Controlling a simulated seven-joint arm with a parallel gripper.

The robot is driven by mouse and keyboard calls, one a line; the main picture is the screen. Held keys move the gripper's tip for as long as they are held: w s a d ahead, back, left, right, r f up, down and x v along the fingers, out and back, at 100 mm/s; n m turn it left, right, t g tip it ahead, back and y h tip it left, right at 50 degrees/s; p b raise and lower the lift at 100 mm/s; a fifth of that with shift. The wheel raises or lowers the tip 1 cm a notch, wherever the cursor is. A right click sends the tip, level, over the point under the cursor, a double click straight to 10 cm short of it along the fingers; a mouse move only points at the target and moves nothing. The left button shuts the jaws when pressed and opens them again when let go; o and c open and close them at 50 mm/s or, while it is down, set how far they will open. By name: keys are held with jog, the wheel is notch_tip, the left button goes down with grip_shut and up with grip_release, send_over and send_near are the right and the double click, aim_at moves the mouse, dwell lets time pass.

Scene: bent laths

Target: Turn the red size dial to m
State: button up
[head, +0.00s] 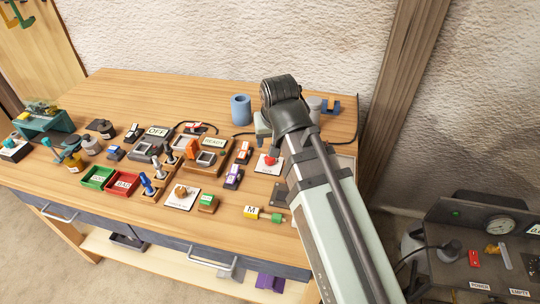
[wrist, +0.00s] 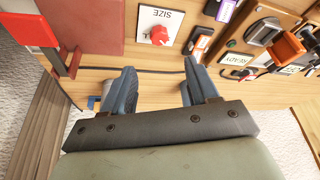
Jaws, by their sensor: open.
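The red size dial (wrist: 159,35) sits on a white square plate marked SIZE (wrist: 165,15), seen upside down at the top of the wrist view. In the head view the dial (head: 269,159) shows just left of my arm. Its position letters are too small to read. My gripper (wrist: 160,72) is open and empty, its two blue-grey fingers apart. In the wrist view the dial appears beyond the fingertips, not between them. In the head view my fingers are mostly hidden behind my arm.
A purple-and-white switch (head: 233,176) and an orange switch (head: 243,152) stand left of the dial. A yellow block marked M (head: 251,212) lies nearer the front edge. A blue cup (head: 241,109) stands at the back. A red block (wrist: 28,30) shows at the wrist view's upper left.

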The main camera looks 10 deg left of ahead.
aim_at(270, 159)
jog(key=shift+x, duration=5.9)
jog(key=shift+w, duration=0.1)
jog(key=shift+c, duration=0.3)
jog(key=c, duration=1)
jog(key=shift+o, duration=0.2)
